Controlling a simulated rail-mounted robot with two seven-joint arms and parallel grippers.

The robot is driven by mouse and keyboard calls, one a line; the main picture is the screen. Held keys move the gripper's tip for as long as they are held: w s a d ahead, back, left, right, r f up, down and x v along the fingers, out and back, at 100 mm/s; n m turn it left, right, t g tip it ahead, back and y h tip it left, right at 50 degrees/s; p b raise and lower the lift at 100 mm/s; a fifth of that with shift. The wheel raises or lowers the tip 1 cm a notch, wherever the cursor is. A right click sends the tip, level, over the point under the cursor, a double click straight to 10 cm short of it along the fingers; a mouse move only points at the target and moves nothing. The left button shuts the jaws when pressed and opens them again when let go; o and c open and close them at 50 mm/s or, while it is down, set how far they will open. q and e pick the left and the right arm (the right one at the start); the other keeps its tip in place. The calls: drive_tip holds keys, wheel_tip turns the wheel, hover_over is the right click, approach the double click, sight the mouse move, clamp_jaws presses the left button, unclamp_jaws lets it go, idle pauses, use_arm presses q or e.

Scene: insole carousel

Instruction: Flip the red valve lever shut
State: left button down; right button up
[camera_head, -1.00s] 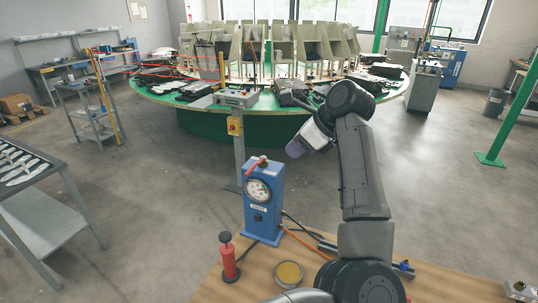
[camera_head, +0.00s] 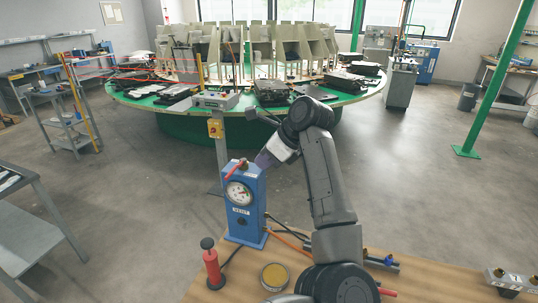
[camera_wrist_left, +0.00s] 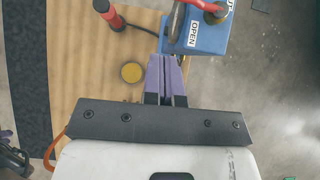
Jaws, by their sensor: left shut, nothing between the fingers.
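The blue valve box (camera_head: 257,192) stands upright on the wooden bench, with a round white gauge (camera_head: 238,193) on its front. The red lever (camera_head: 235,169) sits on its top and slants down to the left. In the left wrist view the lever (camera_wrist_left: 203,5) is at the top edge, partly cut off, beside an "OPEN" label (camera_wrist_left: 193,34) on the box. My left gripper (camera_head: 265,160) is just right of the box's top, its purple fingers (camera_wrist_left: 166,62) shut and empty. I cannot tell whether the fingertips touch the box. My right gripper is not in view.
A red hand pump (camera_head: 212,268) and a round yellow tin (camera_head: 275,276) stand on the wooden bench (camera_head: 440,290). Cables and an orange hose (camera_head: 287,232) lie right of the valve box. The green carousel (camera_head: 190,122) is behind, with open floor between.

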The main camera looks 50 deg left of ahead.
sight(235, 169)
use_arm(q)
drive_tip(key=s+a+f, duration=0.4)
drive_tip(key=a, duration=0.2)
drive_tip(key=shift+f, duration=0.4)
